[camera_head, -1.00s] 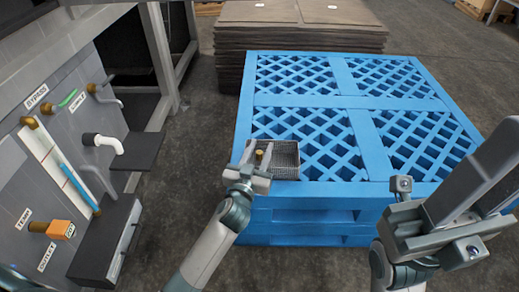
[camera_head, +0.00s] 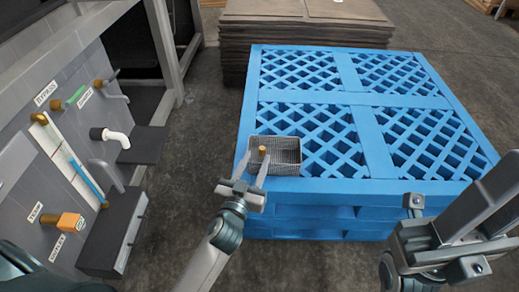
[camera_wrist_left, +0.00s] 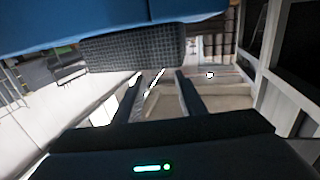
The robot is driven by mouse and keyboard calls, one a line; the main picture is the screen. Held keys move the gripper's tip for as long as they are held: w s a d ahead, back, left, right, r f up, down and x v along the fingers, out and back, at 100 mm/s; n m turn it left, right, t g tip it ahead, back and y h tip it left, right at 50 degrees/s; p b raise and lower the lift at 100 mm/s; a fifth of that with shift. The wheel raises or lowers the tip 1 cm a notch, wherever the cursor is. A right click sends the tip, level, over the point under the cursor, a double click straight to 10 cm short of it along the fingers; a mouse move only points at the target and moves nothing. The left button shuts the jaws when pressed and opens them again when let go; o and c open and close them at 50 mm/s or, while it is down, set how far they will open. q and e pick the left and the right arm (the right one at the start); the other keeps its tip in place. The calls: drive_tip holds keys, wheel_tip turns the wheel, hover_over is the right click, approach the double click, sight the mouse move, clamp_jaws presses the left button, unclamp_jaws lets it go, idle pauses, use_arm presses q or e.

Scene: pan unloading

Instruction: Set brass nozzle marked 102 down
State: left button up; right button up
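The brass nozzle (camera_head: 263,150) stands in a grey mesh basket (camera_head: 290,158) on the near left corner of the blue pallet; its marking is too small to read. My left gripper (camera_head: 254,163) is at the basket's near left side, with its two fingers spread and the nozzle just beyond the tip of the right-hand finger. In the left wrist view the fingers (camera_wrist_left: 165,78) are apart with no nozzle visible between them, and the dark mesh basket (camera_wrist_left: 135,50) lies past their tips. My right gripper (camera_head: 445,235) is at the right, away from the basket; its finger opening is unclear.
The blue pallet (camera_head: 318,98) has free room behind and right of the basket. A grey panel with labelled brass fittings, a white spout (camera_head: 115,138) and an orange block (camera_head: 70,221) stands at the left. Stacked brown sheets (camera_head: 300,30) lie behind the pallet.

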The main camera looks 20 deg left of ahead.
use_arm(q)
drive_tip(key=shift+s, duration=2.1)
drive_tip(key=shift+r, duration=0.15)
